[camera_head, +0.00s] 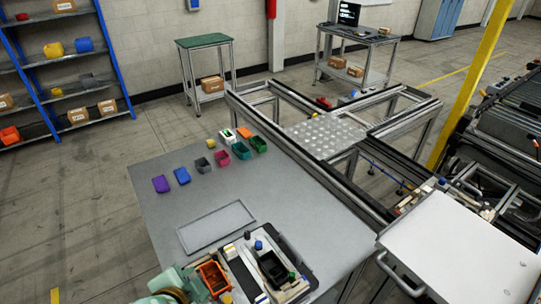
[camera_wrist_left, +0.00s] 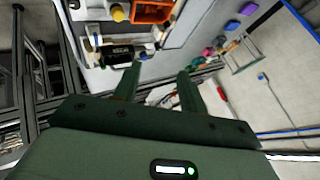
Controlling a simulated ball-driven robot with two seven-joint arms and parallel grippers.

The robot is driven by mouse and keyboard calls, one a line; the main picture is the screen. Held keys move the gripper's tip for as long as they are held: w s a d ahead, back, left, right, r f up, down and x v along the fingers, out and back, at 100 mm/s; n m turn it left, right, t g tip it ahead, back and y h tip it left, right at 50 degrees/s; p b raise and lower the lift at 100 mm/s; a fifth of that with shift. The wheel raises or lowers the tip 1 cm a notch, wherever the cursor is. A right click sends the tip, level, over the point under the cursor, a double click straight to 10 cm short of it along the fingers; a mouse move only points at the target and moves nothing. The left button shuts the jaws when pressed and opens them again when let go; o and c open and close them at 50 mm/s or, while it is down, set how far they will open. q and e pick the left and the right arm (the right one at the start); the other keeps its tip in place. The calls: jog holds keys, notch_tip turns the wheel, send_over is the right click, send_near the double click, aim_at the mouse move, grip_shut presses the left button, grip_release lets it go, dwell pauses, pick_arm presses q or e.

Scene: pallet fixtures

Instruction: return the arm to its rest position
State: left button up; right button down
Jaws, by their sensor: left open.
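My left gripper (camera_wrist_left: 160,70) shows in the left wrist view with its two dark green fingers apart and nothing between them. Behind the fingertips, the tray with an orange bin (camera_wrist_left: 152,11) and a black bin lies at the top of that view. In the head view, teal parts of my left arm (camera_head: 168,284) come in at the bottom left beside the orange bin (camera_head: 213,277). The left fingertips cannot be made out there. My right arm and gripper are not in view.
The grey table (camera_head: 160,215) carries a loaded tray (camera_head: 312,280), a flat rectangular plate (camera_head: 217,228) and several small coloured bins, including a purple one (camera_head: 160,184). A metal frame (camera_head: 290,152) stands behind it. A white cart top (camera_head: 460,250) is at right.

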pick_arm(q)
jog(key=s+a+f+n+g+y, duration=0.1)
jog(key=s+a+n+y, duration=0.15)
jog(key=a, duration=0.45)
jog(key=s+a+f+n+y, duration=0.1)
jog(key=s+a+n+y, duration=0.2)
jog(key=a, duration=0.4)
jog(key=s+d+f+g+h+b, duration=0.1)
jog(key=s+d+f+b, duration=0.15)
jog(key=f, duration=0.85)
jog(key=s+d+f+m+g+h+b, duration=0.1)
jog(key=f+b, duration=0.2)
jog(key=f, duration=0.7)
jog(key=s+d+f+g+h+b, duration=0.1)
jog(key=s+f+b, duration=0.1)
jog(key=f, duration=0.9)
jog(key=s+f+n+g+h+b, duration=0.1)
jog(key=s+f+b, duration=0.6)
jog(key=s+f, duration=1.1)
notch_tip(320, 180, down, 4)
jog(key=shift+d+f+n+g+h, duration=0.15)
jog(key=shift+n+g+h, duration=0.2)
jog(key=shift+n+g, duration=0.65)
jog(key=shift+m, duration=0.25)
